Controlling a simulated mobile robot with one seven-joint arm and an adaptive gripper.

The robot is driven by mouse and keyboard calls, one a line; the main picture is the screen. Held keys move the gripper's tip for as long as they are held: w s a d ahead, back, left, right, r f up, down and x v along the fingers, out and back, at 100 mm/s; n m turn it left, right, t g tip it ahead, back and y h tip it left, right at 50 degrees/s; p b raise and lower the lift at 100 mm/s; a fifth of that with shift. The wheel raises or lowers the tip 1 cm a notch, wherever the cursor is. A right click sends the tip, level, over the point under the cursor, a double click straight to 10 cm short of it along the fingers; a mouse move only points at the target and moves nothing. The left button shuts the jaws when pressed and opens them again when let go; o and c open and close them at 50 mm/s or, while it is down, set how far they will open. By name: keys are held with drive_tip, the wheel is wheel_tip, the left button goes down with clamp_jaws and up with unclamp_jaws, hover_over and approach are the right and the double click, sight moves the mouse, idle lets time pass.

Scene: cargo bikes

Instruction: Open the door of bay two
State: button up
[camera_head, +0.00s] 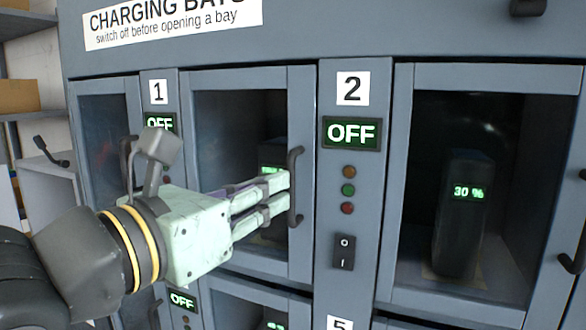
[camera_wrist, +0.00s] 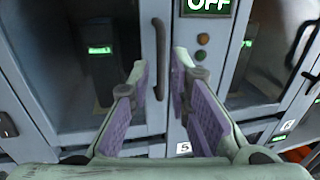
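The middle door (camera_head: 302,120) has a dark window and a vertical black handle (camera_head: 295,187) on its right edge. The panel to its right carries the number 2 (camera_head: 352,88), a lit OFF display (camera_head: 351,133), several small lamps and a rocker switch (camera_head: 344,252). The door looks shut. My gripper (camera_head: 284,197) is at this handle. In the wrist view, the handle (camera_wrist: 159,55) stands between the two spread fingers of my gripper (camera_wrist: 160,80), with gaps on both sides. A dark battery with a green display (camera_wrist: 100,50) shows behind the window.
The right door (camera_head: 400,150) is shut, with a battery reading 30 % (camera_head: 467,192) behind it and a handle (camera_head: 575,250) at its right. Panel 1 (camera_head: 158,92) also reads OFF, partly hidden by my arm. Lower bays lie below; shelves (camera_head: 20,95) stand at far left.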

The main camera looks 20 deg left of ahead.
sight(291, 179)
drive_tip(key=p+x, duration=0.1)
drive_tip(key=x, duration=0.5)
drive_tip(key=shift+d, duration=0.1)
drive_tip(key=shift+c, duration=0.3)
clamp_jaws()
